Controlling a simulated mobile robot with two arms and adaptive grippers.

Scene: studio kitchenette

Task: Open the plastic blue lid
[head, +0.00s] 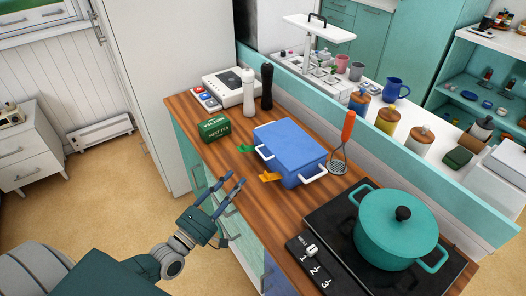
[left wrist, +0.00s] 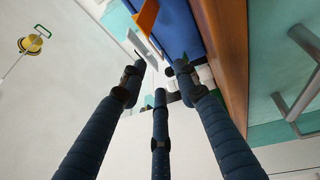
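A blue plastic box with a flat blue lid (head: 290,143) sits on the wooden counter, and the lid looks closed. White handles (head: 314,174) stick out at its sides. An orange tab (head: 270,176) and a green tab (head: 246,149) stick out on the near left side. My left gripper (head: 230,190) is in front of the counter edge, left of and below the box, with its fingers spread and empty. In the left wrist view, the blue box (left wrist: 180,28) and orange tab (left wrist: 147,16) are beyond the open fingers (left wrist: 160,72). My right gripper is not in view.
A teal pot (head: 395,228) stands on the black cooktop (head: 325,225) to the right. An orange-handled utensil (head: 347,130) is beside the box. A green package (head: 214,128) and two grinders (head: 249,93) stand behind left. The floor (head: 130,190) left of the counter is clear.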

